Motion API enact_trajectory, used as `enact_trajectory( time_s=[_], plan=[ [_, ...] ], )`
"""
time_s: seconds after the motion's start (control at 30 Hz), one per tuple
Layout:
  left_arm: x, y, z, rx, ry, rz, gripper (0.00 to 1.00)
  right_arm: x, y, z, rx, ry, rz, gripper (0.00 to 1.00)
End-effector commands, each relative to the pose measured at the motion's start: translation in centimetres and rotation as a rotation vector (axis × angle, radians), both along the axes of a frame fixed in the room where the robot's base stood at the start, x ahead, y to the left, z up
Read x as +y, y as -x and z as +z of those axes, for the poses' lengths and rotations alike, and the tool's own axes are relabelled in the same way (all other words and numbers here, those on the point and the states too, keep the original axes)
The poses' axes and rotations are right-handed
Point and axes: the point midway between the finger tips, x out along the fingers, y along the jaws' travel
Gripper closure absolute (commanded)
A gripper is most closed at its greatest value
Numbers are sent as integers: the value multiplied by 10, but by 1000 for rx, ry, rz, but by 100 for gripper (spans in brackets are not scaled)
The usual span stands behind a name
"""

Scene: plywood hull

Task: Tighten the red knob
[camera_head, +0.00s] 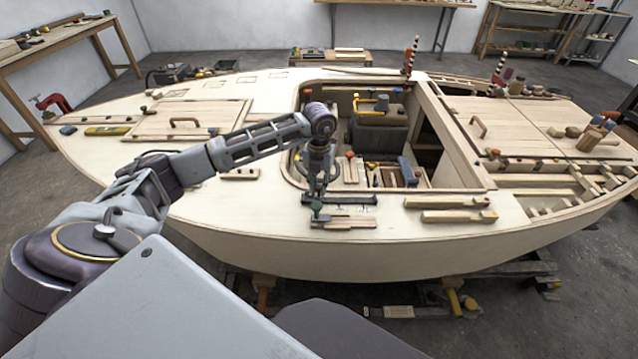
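My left arm reaches in from the left across the pale plywood deck (240,210) of the boat hull. My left gripper (318,208) points down over the near edge of the cockpit opening. It is small and dark here, and I cannot tell whether its fingers are open or shut. No red knob stands out clearly. Small red or orange pieces show: one in the cockpit (350,155) just right of the gripper, and one on the right side deck (494,153). I cannot tell whether either is the knob. My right gripper is not in view.
Wood strips (450,216) lie on the near deck. A dark engine-like block (378,130) sits in the cockpit. A red clamp (55,103) is at the far left.

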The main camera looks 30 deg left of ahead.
Motion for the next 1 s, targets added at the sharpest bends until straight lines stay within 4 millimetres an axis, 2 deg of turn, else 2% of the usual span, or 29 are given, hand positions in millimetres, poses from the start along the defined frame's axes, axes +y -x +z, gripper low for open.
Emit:
enact_trajectory(
  time_s=[0.03, 0.1, 0.53, 0.87, 1.0],
  plan=[
    [0, 0, 0, 0, 0, 0, 94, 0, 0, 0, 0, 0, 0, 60],
    [0, 0, 0, 0, 0, 0, 100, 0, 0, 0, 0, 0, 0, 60],
    [0, 0, 0, 0, 0, -56, 100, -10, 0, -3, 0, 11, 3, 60],
    [1, 0, -1, -1, -1, -242, 100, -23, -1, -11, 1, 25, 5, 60],
    [1, -1, -1, -2, -1, -352, 100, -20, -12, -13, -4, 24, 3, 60]
  ],
)
